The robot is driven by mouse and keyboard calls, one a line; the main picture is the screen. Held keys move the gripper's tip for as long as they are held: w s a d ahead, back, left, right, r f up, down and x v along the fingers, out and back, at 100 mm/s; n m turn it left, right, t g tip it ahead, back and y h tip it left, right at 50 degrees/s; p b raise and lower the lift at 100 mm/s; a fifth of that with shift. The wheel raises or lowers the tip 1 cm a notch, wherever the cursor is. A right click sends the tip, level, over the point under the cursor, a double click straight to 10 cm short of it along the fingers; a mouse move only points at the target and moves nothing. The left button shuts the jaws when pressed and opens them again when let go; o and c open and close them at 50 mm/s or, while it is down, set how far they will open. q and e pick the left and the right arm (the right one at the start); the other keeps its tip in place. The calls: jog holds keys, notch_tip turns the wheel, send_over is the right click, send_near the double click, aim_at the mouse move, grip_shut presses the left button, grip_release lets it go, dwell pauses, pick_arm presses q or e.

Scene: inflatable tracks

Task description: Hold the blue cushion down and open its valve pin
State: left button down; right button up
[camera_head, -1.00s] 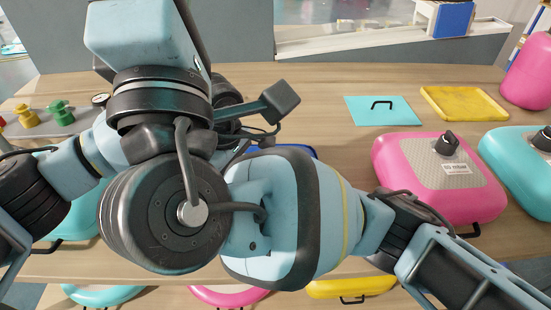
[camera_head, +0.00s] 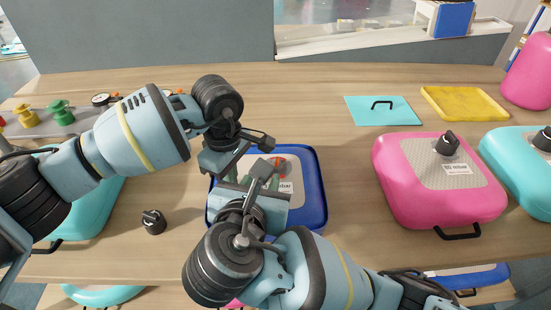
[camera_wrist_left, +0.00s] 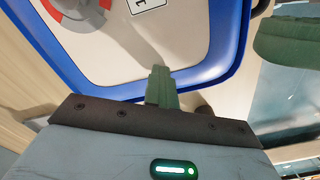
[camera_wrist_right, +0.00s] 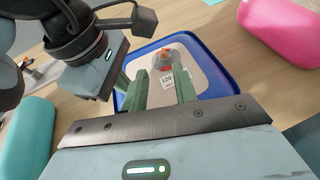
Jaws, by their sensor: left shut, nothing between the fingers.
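The blue cushion (camera_head: 318,205) lies on the table in the middle of the head view, partly hidden by my arms. Its pale top carries a white label and a red-orange valve (camera_wrist_right: 165,60), which also shows at the upper left of the left wrist view (camera_wrist_left: 78,15). My left gripper (camera_wrist_left: 160,72) is shut and empty, its fingertips over the pale top near the blue rim; I cannot tell whether they touch. My right gripper (camera_wrist_right: 160,78) is open and empty above the cushion, fingers pointing towards the valve side. The pin itself is too small to make out.
A loose black knob (camera_head: 153,222) lies on the table left of the cushion. A pink cushion (camera_head: 440,190) and a turquoise cushion (camera_head: 525,180) stand to the right, a turquoise plate (camera_head: 383,110) and yellow tray (camera_head: 463,103) behind. Table is clear between blue and pink cushions.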

jog(key=shift+d+f, duration=0.1)
jog(key=shift+f, duration=0.35)
jog(key=x, duration=1.2)
grip_shut()
grip_release()
jog(key=v, duration=1.2)
jog(key=shift+r, duration=0.1)
